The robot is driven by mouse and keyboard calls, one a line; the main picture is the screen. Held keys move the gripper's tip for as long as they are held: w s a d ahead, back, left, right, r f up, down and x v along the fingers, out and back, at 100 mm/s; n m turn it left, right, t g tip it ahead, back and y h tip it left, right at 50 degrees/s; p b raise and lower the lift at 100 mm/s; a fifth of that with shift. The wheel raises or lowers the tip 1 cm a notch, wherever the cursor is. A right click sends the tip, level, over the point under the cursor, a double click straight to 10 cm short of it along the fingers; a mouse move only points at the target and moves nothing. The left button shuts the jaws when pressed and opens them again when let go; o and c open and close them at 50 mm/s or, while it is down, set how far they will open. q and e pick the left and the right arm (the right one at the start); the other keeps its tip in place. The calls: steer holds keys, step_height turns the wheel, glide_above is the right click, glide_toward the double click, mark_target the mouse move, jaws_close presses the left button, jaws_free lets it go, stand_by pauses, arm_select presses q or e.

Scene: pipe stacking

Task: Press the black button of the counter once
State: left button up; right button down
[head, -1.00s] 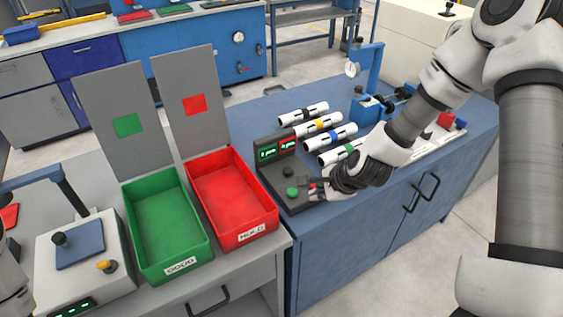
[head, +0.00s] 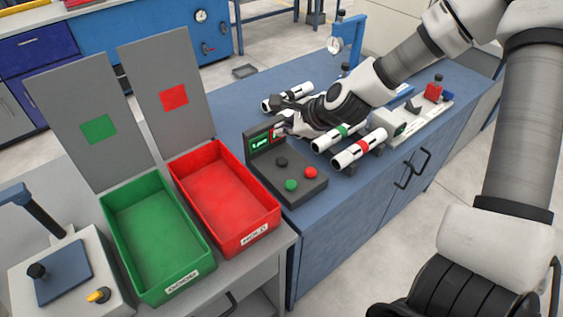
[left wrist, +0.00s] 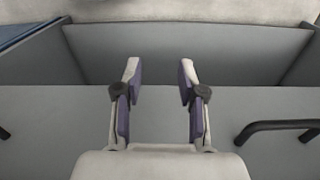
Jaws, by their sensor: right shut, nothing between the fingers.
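The counter (head: 299,191) is a dark box on the blue bench with a raised display panel at its back. A black button (head: 282,161) sits behind a green button (head: 291,185) and a red button (head: 310,172). My right gripper (head: 279,129) is shut and empty at the display's right end, partly covering its red readout. It is above and behind the black button, apart from it; whether it touches the panel I cannot tell. My left gripper (left wrist: 159,75) is open and empty in the left wrist view, over a grey surface.
Several white pipes with coloured bands, such as the red-banded one (head: 359,149), lie right of the counter, close to my right arm. A green bin (head: 196,280) and a red bin (head: 268,232) stand to the left. A blue stand (head: 347,42) is behind.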

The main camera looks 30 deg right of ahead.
mark_target(284, 161)
step_height(284, 161, down, 7)
steer(key=b, duration=0.5)
steer(key=shift+r, duration=0.1)
steer(key=shift+f+b, duration=0.2)
steer(key=shift+b, duration=0.25)
stand_by(0.5)
steer(key=shift+f+b, duration=0.4)
steer(key=shift+b, duration=0.1)
steer(key=shift+f+b, duration=0.45)
steer(key=shift+b, duration=0.05)
stand_by(0.5)
steer(key=shift+r, duration=0.1)
steer(key=shift+r+p, duration=0.75)
steer(key=shift+r, duration=0.05)
